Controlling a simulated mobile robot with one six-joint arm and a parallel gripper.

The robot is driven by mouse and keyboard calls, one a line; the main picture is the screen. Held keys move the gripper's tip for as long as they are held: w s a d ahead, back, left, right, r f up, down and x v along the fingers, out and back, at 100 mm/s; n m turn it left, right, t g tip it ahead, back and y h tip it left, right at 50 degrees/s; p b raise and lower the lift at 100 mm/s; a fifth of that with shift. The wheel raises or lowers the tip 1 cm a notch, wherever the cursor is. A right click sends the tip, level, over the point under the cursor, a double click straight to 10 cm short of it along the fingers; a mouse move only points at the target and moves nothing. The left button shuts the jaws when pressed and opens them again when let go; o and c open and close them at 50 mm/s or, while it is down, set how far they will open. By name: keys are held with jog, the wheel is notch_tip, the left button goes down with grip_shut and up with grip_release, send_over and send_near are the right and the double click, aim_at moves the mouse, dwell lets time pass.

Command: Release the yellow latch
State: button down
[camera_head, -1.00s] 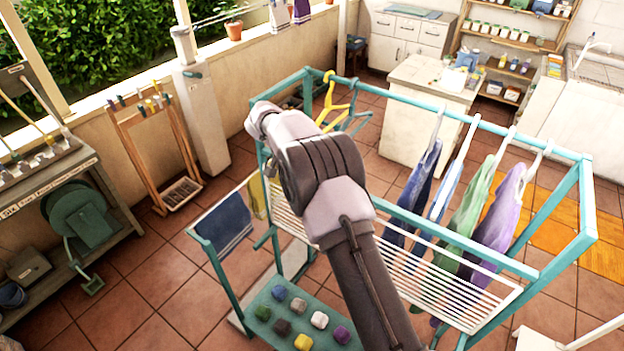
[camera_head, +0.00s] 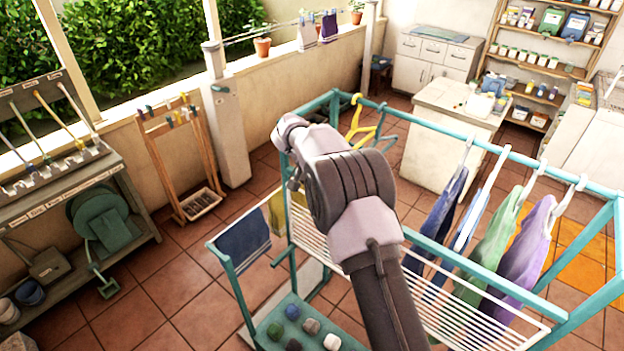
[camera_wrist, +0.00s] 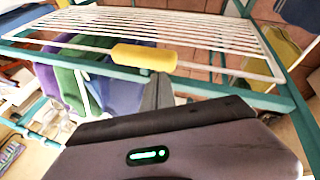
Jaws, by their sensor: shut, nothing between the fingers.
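In the wrist view, a yellow sleeve-like piece (camera_wrist: 145,57), which looks like the latch, sits on a white bar at the edge of the white slatted rack. My gripper (camera_wrist: 158,84) is shut and empty, its narrow fingertips just beside the yellow piece; I cannot tell whether they touch it. In the head view, the slatted rack (camera_head: 470,310) hangs inside the teal drying frame (camera_head: 470,137). My arm hides the gripper and the yellow piece there.
Purple (camera_head: 530,250), green (camera_head: 497,240) and blue garments hang on the frame's right side. Yellow hangers (camera_head: 356,122) hang at its back left corner. A blue towel (camera_head: 243,240) hangs at left. Tiled floor (camera_head: 150,300) is clear left of the frame.

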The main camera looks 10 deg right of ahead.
jog(key=w+a+r+p, duration=0.2)
jog(key=a+r+p, duration=0.2)
jog(key=a+r, duration=0.2)
jog(key=shift+w+a, duration=0.3)
jog(key=shift+a, duration=0.75)
jog(key=shift+w, duration=0.1)
jog(key=shift+r, duration=0.1)
